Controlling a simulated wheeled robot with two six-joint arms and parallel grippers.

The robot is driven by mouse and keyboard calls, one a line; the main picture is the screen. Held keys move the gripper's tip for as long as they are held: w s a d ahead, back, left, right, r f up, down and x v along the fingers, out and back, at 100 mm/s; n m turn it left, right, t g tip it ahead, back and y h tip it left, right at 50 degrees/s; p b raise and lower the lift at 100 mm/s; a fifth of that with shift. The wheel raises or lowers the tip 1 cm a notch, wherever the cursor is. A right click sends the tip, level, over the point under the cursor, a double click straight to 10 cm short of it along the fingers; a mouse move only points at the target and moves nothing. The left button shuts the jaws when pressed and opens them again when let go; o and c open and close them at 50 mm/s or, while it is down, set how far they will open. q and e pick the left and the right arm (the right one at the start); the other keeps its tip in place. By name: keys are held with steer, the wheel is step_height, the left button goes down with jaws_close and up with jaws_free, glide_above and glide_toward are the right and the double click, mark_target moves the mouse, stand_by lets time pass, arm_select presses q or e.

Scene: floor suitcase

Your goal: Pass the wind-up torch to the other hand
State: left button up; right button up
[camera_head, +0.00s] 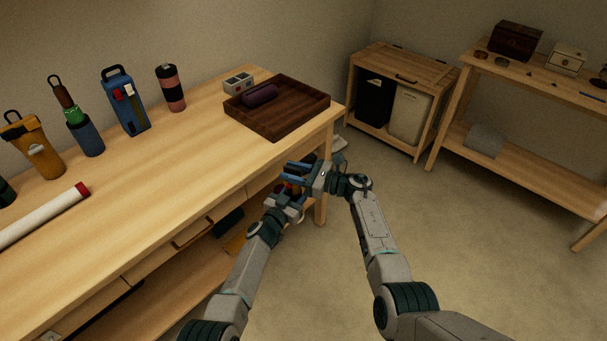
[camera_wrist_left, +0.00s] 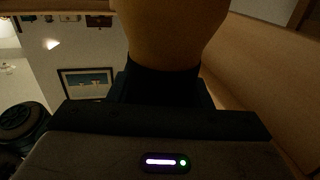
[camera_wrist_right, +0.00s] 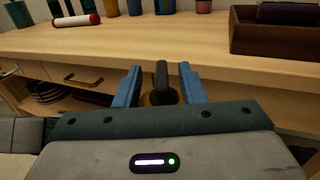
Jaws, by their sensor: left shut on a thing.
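The thing held, taken as the wind-up torch, fills the top of the left wrist view as a tan-orange rounded body (camera_wrist_left: 170,30). My left gripper (camera_head: 288,195) is shut on it, off the table's front edge. In the right wrist view a dark upright part (camera_wrist_right: 162,78) of it, with some yellow below, stands between the blue fingers. My right gripper (camera_head: 293,172) is open around that part, with gaps on both sides. In the head view the grippers hide most of the torch.
The wooden table (camera_head: 180,160) carries a dark tray (camera_head: 290,122) with a purple roll, and several bottles and lanterns, including a blue lantern (camera_head: 125,103). A white roll (camera_head: 40,218) lies at left. A wooden cabinet (camera_head: 400,75) stands behind. The floor at right is clear.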

steer(key=shift+a, duration=0.15)
jaws_close()
arm_select(q)
steer(key=o, duration=1.2)
steer(key=shift+o, duration=0.2)
steer(key=shift+s, duration=0.1)
